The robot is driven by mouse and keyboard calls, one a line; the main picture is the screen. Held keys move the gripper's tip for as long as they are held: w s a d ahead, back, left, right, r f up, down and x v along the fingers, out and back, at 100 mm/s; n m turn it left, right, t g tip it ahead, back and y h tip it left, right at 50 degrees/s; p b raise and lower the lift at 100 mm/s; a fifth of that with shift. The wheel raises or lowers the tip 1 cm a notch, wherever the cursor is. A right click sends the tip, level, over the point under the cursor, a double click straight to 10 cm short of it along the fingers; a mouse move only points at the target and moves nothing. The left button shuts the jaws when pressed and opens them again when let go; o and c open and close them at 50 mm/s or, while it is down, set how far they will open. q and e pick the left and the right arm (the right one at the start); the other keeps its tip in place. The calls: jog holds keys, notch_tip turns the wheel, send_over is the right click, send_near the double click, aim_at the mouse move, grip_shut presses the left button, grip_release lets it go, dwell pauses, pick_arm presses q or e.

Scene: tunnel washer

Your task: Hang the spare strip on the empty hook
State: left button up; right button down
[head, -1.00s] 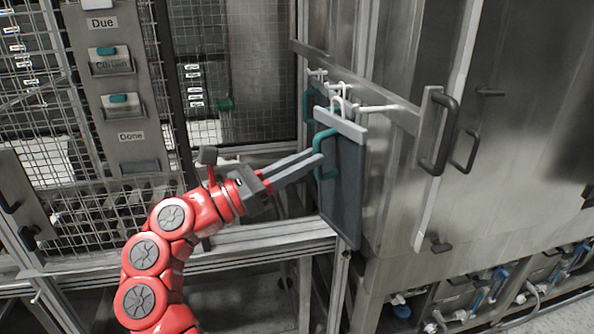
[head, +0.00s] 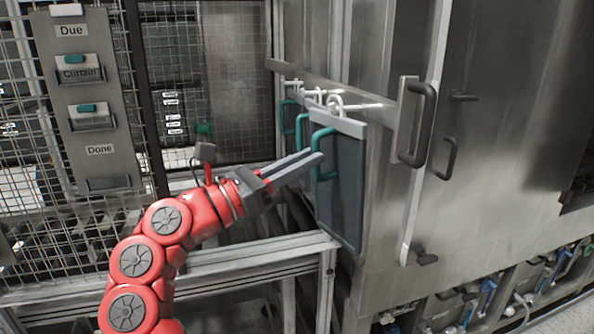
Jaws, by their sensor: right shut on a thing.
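A dark grey strip (head: 345,205) with a pale top bar, a white loop (head: 335,104) and a teal handle (head: 317,165) hangs nearly upright in the head view. My right gripper (head: 318,160) is shut on its teal handle, reaching in from the left. White hooks (head: 372,106) stick out of a metal rail (head: 300,75) just behind the loop. I cannot tell whether the loop is around a hook or only in front of it. My left gripper is not in view.
More teal handles (head: 287,117) show behind the held strip, partly hidden. A steel machine wall with a black door handle (head: 418,125) stands at right. A wire mesh fence with a Due/Done card board (head: 105,130) stands at left. A metal frame beam (head: 240,258) runs below my arm.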

jog(key=shift+w+d+f+b, duration=0.2)
jog(key=shift+d+b, duration=0.1)
jog(key=shift+d, duration=0.25)
jog(key=shift+w+d+f+b, duration=0.1)
jog(key=shift+w+d+b, duration=0.15)
jog(key=shift+d, duration=0.35)
jog(key=shift+d+f, duration=0.1)
jog(key=shift+f, duration=0.05)
jog(key=c, duration=0.8)
grip_release()
